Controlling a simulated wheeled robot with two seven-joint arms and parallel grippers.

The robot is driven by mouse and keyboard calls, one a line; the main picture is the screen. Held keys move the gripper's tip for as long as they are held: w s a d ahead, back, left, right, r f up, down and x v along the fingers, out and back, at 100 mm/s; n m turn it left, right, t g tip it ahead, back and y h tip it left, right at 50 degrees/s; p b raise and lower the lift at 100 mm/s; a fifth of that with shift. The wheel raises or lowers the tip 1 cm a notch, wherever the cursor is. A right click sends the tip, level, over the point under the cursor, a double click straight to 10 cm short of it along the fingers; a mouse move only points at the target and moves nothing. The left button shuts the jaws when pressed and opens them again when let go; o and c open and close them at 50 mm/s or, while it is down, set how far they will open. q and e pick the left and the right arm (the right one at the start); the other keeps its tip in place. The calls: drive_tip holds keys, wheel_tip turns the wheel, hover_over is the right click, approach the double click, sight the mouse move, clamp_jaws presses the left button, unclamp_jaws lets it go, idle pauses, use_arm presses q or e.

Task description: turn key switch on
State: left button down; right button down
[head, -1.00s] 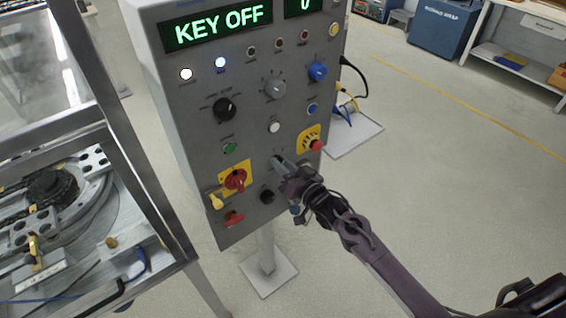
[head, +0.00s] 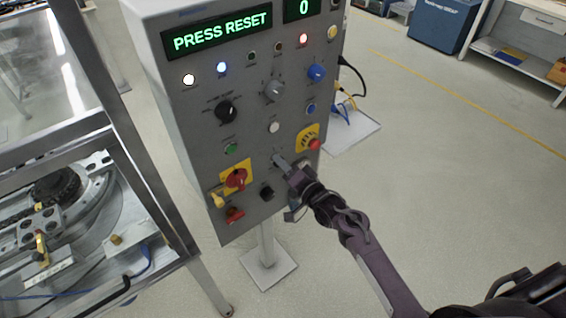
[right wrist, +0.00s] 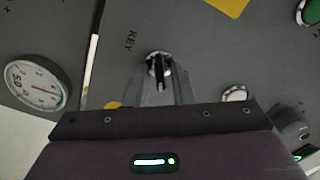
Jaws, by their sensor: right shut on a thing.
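The grey control panel (head: 190,120) stands in front of me, and its green display (head: 222,30) reads "PRESS RESET". The key switch (right wrist: 158,66), labelled "KEY", shows in the right wrist view between the fingertips of my right gripper (right wrist: 160,82). My right gripper also shows in the head view (head: 281,163), at the lower middle of the panel, shut on the key. The gripper hides most of the key switch in the head view. My left gripper is not in view.
A red emergency button (head: 314,144) on yellow is right of my gripper. A metal-framed machine (head: 150,190) stands at left.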

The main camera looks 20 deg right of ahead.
idle(0.4)
drive_tip(key=c, duration=1.5)
unclamp_jaws()
drive_tip(key=shift+c, duration=0.2)
drive_tip(key=b+v, duration=0.1)
drive_tip(key=v, duration=0.6)
drive_tip(key=shift+s+d+b, duration=0.2)
drive_tip(key=shift+s+b, duration=0.15)
drive_tip(key=shift+b, duration=0.05)
